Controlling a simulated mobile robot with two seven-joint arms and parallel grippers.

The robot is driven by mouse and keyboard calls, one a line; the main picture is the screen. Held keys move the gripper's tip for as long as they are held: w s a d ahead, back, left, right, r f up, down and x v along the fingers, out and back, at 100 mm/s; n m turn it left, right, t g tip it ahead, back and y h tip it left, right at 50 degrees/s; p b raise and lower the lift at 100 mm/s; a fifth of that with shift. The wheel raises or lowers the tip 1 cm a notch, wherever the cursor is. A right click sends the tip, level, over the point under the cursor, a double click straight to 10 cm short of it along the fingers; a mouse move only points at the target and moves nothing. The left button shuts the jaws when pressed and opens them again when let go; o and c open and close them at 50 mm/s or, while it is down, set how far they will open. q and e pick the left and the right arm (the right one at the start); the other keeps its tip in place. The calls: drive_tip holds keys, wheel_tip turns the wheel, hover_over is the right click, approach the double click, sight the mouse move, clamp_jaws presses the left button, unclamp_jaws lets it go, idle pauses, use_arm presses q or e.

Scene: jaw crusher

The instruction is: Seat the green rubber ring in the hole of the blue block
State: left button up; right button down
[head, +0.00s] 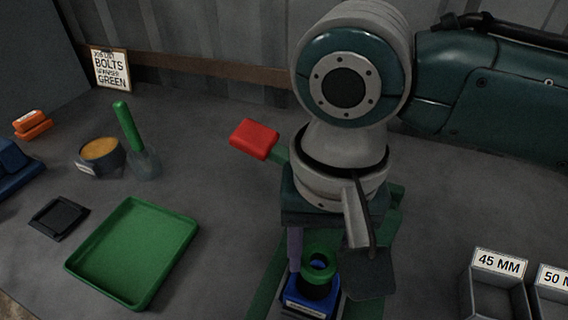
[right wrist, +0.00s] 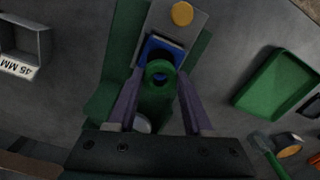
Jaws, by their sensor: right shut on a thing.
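The green rubber ring (head: 320,274) is a short ring with an open centre, held level over the blue block. It also shows in the right wrist view (right wrist: 161,81). My right gripper (right wrist: 162,72) is shut on it, with a purple finger on either side. In the head view one finger of the right gripper (head: 307,265) shows left of the ring. The blue block (head: 304,304) carries a white label and stands under and around the ring's lower part in view; it also shows in the right wrist view (right wrist: 151,47). The ring hides the block's hole, so I cannot tell whether they touch.
A green machine frame (right wrist: 127,50) surrounds the block, with a red-ended lever (head: 254,139) behind it. A green tray (head: 137,250) lies to the left, near a green-handled tool (head: 129,127) and a cup (head: 101,156). Grey bins (head: 496,291) stand at right.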

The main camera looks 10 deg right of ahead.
sight(319, 260)
wheel_tip(319, 260, down, 4)
drive_tip(key=shift+f+b, duration=0.15)
drive_tip(key=shift+b, duration=0.35)
drive_tip(key=shift+d+f, duration=0.1)
drive_tip(key=shift+f, duration=0.05)
